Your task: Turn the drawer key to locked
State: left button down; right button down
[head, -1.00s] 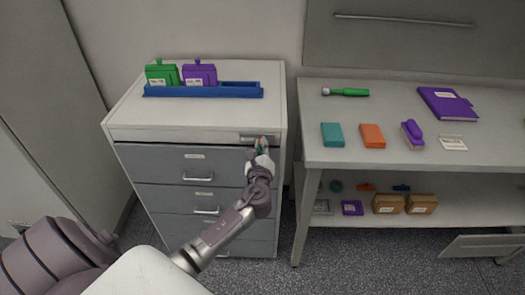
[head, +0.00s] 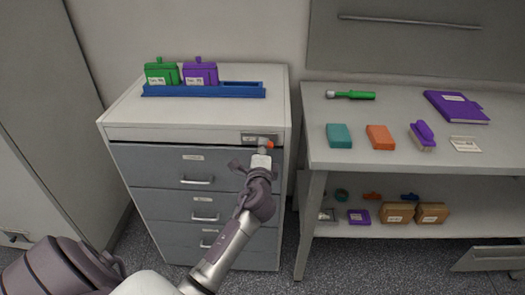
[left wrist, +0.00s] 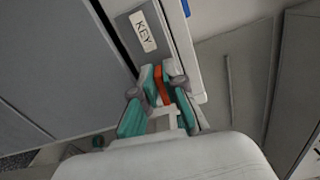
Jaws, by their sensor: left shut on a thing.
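The drawer key (head: 270,143) shows as a small orange piece at the top right of the grey drawer cabinet (head: 115,134). In the left wrist view the orange key (left wrist: 162,86) stands between the teal finger pads. My left gripper (head: 264,149) is shut on the key at the cabinet's front. It also shows in the left wrist view (left wrist: 162,88), just below a plate with a "KEY" label (left wrist: 143,31). The lock itself is hidden by the fingers. My right gripper is not in view.
A blue rack (head: 205,91) with a green and a purple battery pack stands on the cabinet. A workbench (head: 330,163) with several small items stands close on the right. A tall light cabinet (head: 35,110) is on the left.

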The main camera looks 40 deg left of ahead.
pick_arm(q)
jog(key=shift+f+n+b, duration=0.15)
jog(key=shift+n+b, duration=0.15)
jog(key=shift+n, duration=0.4)
jog(key=c, duration=1.2)
grip_release()
jog(key=shift+c, duration=0.2)
jog(key=v, duration=1.2)
